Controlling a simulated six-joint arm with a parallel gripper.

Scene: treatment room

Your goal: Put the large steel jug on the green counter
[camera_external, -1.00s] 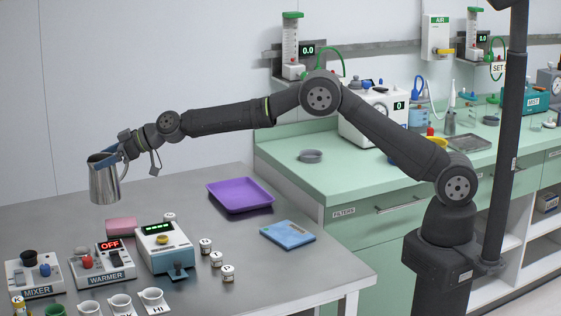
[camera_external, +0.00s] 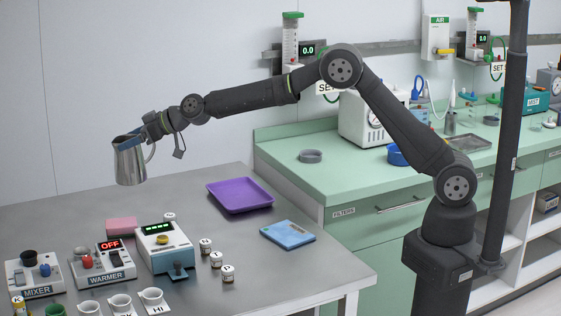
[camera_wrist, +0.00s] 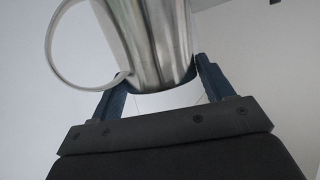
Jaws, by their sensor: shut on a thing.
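The large steel jug (camera_external: 130,163) hangs upright in the air above the back left of the grey table in the external view. My gripper (camera_external: 138,138) is shut on the jug near its upper part. In the wrist view my gripper's two blue fingers (camera_wrist: 160,88) lie on either side of the steel jug (camera_wrist: 166,35), whose looped handle stands out to the left. The green counter (camera_external: 285,162) stands to the right of the table, with bare surface at its near left part.
The grey table (camera_external: 190,215) holds a purple tray (camera_external: 240,195), a blue pack (camera_external: 287,235), a white scale-like device (camera_external: 163,245) and several small jars.

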